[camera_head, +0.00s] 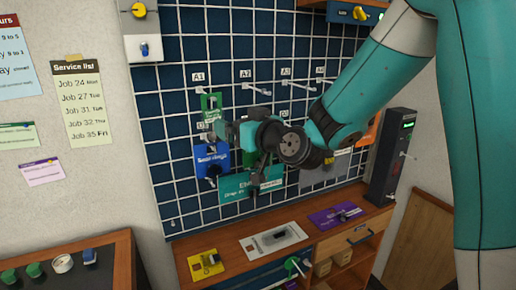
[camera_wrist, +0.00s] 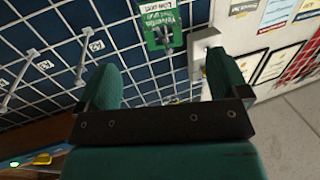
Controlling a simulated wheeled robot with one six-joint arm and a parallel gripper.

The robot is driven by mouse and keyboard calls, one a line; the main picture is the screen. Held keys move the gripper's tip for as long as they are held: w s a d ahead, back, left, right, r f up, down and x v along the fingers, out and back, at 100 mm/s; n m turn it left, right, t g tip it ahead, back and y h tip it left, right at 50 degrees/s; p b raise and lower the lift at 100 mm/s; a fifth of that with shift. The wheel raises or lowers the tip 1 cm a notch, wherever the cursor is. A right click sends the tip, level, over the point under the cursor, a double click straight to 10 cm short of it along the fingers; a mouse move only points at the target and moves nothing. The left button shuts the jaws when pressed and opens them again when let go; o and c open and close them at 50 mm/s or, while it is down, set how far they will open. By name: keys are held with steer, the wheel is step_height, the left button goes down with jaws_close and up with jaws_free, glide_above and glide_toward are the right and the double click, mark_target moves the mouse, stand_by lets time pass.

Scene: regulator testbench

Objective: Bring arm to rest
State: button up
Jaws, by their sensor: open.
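My gripper (camera_wrist: 160,85) is open and empty in the wrist view, its two green fingers spread apart in front of the blue gridded wall panel (camera_wrist: 35,85). In the head view my teal arm reaches in from the right, with my gripper (camera_head: 230,135) in front of the panel (camera_head: 265,60) near the hook labels. A green tag (camera_wrist: 160,25) hangs beyond the fingers in the wrist view. It also shows in the head view (camera_head: 210,103), just above my gripper. I cannot tell the exact gap between my gripper and the panel.
A wooden bench (camera_head: 215,247) below holds a yellow card (camera_head: 205,264), a grey card (camera_head: 273,241) and a purple card (camera_head: 334,215). A dark tower (camera_head: 391,155) stands at the right. Hooks stick out of the panel. A console with knobs (camera_head: 62,264) is at lower left.

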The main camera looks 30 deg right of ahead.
steer(key=b+v, duration=0.3)
steer(key=v, duration=0.4)
steer(key=s+a+f+n+g+y, duration=0.3)
steer(key=s+a+f+g, duration=0.3)
steer(key=s+a+g, duration=0.3)
steer(key=s+f+g+h, duration=0.1)
steer(key=s+f+g, duration=0.1)
steer(key=s+g, duration=0.2)
steer(key=s+f+n+g+h, duration=0.1)
steer(key=s+g, duration=0.3)
steer(key=s, duration=0.6)
steer(key=shift+s+f+h, duration=0.4)
steer(key=shift+f+h, duration=0.3)
steer(key=shift+f, duration=0.2)
steer(key=shift+a, duration=0.1)
